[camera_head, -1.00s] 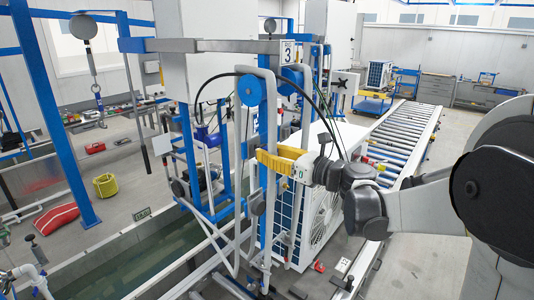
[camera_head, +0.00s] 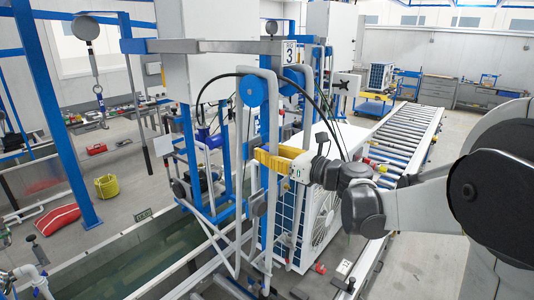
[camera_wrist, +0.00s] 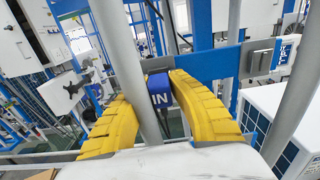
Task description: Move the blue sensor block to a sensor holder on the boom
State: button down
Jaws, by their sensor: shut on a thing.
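My gripper (camera_wrist: 159,78) has yellow ribbed fingers, shut on the blue sensor block (camera_wrist: 160,93), which carries white letters "IN". In the wrist view a slanting grey tube (camera_wrist: 122,62) crosses in front of the block's left side, between the fingers. In the head view my gripper (camera_head: 264,158) is among the upright tubes of the station frame, and the block is hidden there. A horizontal blue and grey bar (camera_wrist: 222,62) lies just beyond the fingers in the wrist view. I cannot make out a sensor holder clearly.
Upright grey tubes (camera_head: 271,110), a blue pulley (camera_head: 252,91) and a black hose stand close around my gripper. A white unit with a fan grille (camera_head: 323,220) is below and right. A roller conveyor (camera_head: 410,135) runs back right; a water trough (camera_head: 165,245) lies front left.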

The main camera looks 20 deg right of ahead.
jog(key=c, duration=1.2)
grip_release()
jog(key=v, duration=1.2)
jog(key=shift+a+f, duration=0.1)
